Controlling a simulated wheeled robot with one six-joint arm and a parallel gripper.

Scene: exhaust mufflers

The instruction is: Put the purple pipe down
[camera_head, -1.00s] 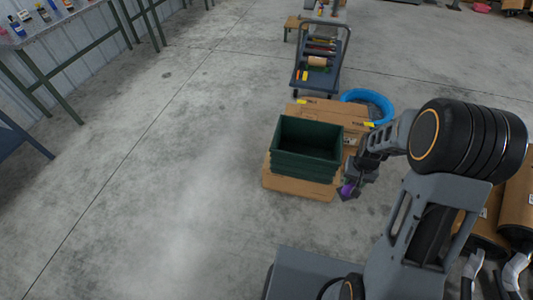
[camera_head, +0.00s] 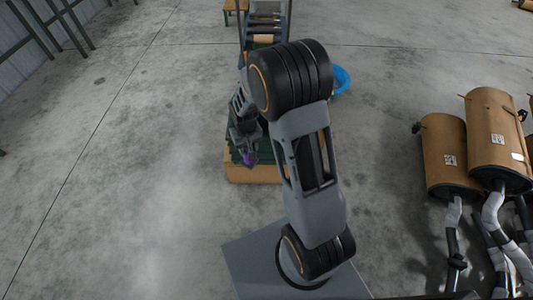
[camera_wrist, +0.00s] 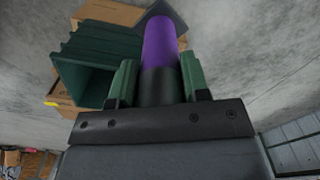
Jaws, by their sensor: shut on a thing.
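The purple pipe (camera_wrist: 160,42) is between the green fingers of my gripper (camera_wrist: 157,78) in the wrist view, with a black section nearest the palm. My gripper is shut on it. A dark grey flat piece shows behind its far end. In the head view only a small purple part of the pipe (camera_head: 249,158) shows below my gripper (camera_head: 246,148). The gripper overlaps the green crate there; its height above the crate is hard to tell. In the wrist view the green crate (camera_wrist: 85,68) lies left of the pipe, its open inside showing.
The crate stands on brown cardboard (camera_head: 250,175), mostly hidden by my arm. A blue round tub (camera_head: 342,80) and a cart (camera_head: 264,20) are behind it. Large brown mufflers (camera_head: 496,135) with grey pipes stand at the right. The floor at the left is clear.

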